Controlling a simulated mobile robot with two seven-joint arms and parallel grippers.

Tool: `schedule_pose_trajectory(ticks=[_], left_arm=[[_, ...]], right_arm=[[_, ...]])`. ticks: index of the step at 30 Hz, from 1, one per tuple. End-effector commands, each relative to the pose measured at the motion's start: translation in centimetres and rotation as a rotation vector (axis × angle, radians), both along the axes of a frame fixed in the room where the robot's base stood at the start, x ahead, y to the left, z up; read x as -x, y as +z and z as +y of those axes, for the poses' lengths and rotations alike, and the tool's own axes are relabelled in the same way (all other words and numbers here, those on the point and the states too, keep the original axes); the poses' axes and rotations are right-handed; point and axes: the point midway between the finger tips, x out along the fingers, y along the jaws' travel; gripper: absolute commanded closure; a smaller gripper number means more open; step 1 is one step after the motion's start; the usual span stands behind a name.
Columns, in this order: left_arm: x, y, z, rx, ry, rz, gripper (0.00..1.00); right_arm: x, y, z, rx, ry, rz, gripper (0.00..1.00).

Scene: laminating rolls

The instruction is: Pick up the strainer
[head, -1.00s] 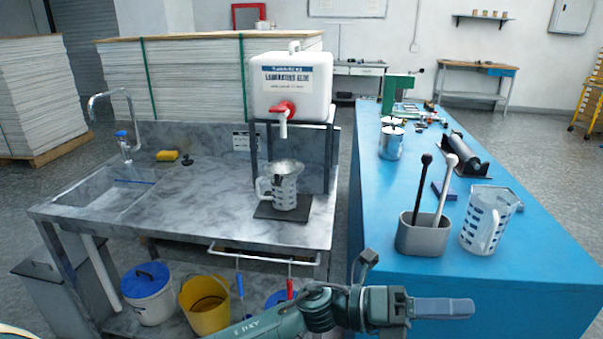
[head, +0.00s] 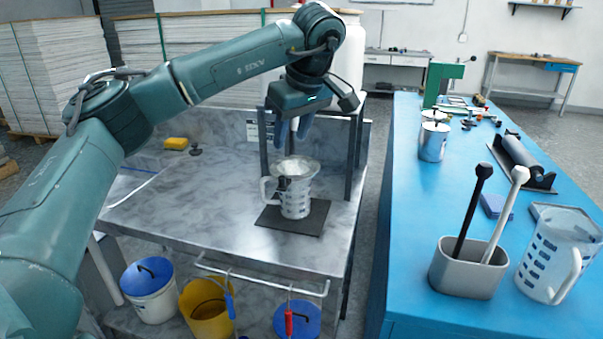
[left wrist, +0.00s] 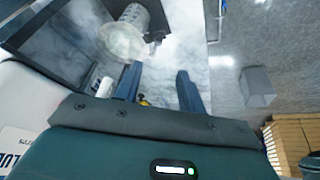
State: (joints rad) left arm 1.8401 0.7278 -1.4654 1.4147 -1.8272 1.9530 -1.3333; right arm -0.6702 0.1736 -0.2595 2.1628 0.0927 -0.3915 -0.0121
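The strainer (head: 298,166) is a shallow, pale grey mesh bowl resting on the mouth of a clear measuring jug (head: 296,200). A small dark part shows at its front left. The jug stands upright on a dark mat (head: 312,221) on the grey counter. In the left wrist view the strainer (left wrist: 122,42) is at the upper left, with the jug (left wrist: 136,14) behind it. My left gripper (head: 292,136) is just above the strainer, fingers pointing down, apart from it. Its fingers (left wrist: 158,74) are spread with nothing between them. My right gripper is not in view.
The white glue container (head: 345,50) is on a dark stand (head: 357,150) behind the jug, partly hidden by my left arm. The blue table (head: 400,215) at right holds a grey holder (head: 465,272) and another jug (head: 553,260). The counter left of the jug is mostly clear.

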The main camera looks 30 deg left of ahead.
Motion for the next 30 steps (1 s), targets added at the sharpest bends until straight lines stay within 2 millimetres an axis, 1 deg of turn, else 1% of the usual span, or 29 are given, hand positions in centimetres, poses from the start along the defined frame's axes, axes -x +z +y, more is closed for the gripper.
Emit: schedule_pose_trajectory(ticks=[1,6,9,17,24,27,30], left_arm=[[-0.1,-0.9,0.4,-0.002,0.002,0.004,0.60],[-0.7,-4.0,1.5,0.000,0.001,0.004,0.60],[-1.0,-5.4,1.9,0.002,0.000,0.003,0.60],[-1.5,-7.2,2.5,0.003,-0.001,0.001,0.60],[-2.5,-10.4,3.6,0.003,-0.002,0.003,0.60],[-2.6,-11.1,3.9,0.002,-0.002,0.002,0.60],[-2.7,-11.3,3.9,0.003,-0.003,0.000,0.60]], right_arm=[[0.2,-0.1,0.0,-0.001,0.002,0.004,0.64],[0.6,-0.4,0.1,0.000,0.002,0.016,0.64],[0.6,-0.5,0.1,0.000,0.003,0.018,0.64],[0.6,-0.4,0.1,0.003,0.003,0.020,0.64],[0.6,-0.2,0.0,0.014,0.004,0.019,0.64],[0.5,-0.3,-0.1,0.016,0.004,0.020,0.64],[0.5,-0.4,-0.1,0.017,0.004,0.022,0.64]])
